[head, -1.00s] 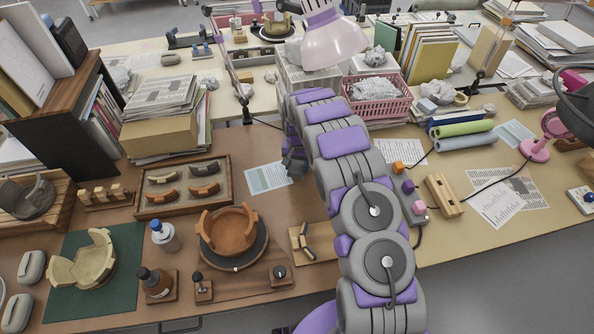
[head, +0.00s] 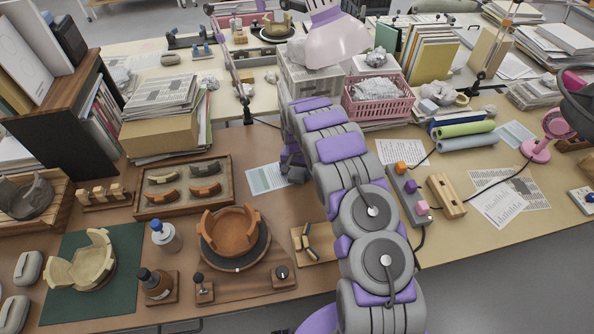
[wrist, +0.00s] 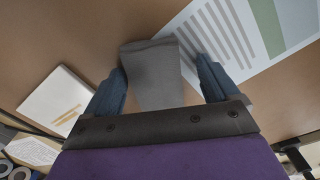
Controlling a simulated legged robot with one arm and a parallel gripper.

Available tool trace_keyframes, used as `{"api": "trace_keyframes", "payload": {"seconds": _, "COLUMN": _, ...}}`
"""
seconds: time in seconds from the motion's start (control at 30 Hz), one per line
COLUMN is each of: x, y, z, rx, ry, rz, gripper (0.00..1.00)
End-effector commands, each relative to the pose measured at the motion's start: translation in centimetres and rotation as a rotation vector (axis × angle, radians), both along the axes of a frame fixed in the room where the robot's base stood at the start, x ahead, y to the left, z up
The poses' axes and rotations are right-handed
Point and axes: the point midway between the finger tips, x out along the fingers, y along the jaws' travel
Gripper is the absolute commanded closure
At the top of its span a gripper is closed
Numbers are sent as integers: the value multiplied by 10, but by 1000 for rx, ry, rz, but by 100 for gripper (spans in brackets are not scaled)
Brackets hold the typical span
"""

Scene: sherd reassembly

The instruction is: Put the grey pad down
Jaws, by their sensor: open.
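In the wrist view the grey pad (wrist: 155,78) is a plain slab between the two blue fingers of my gripper (wrist: 161,66). The fingers are open. A clear gap shows between the pad and the right finger; the left finger is close beside the pad, and I cannot tell whether they touch. The pad appears to be at the brown desk, its right edge by a printed sheet (wrist: 235,35). Its near end is hidden by my gripper. In the head view my gripper (head: 292,168) is low over the desk, beside the sheet (head: 267,178), and the pad cannot be made out.
A tray of sherds (head: 183,186) and an orange-brown bowl on a turntable (head: 233,237) stand left of my arm. A small wooden stand (head: 311,243) is nearer. A pink basket (head: 379,100) is behind. Some bare desk lies around the sheet.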

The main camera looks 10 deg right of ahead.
Motion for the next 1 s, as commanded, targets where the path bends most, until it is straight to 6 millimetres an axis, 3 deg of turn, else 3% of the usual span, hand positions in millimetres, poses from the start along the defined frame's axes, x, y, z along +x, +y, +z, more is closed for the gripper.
{"api": "trace_keyframes", "payload": {"seconds": 0.33, "x": 0, "y": -2, "z": 11, "rx": 2, "ry": 0, "rz": -1, "gripper": 12}}
{"api": "trace_keyframes", "payload": {"seconds": 0.73, "x": 1, "y": -1, "z": 71, "rx": 1, "ry": -2, "rz": -1, "gripper": 12}}
{"api": "trace_keyframes", "payload": {"seconds": 1.0, "x": 0, "y": -1, "z": 76, "rx": 1, "ry": 1, "rz": -1, "gripper": 12}}
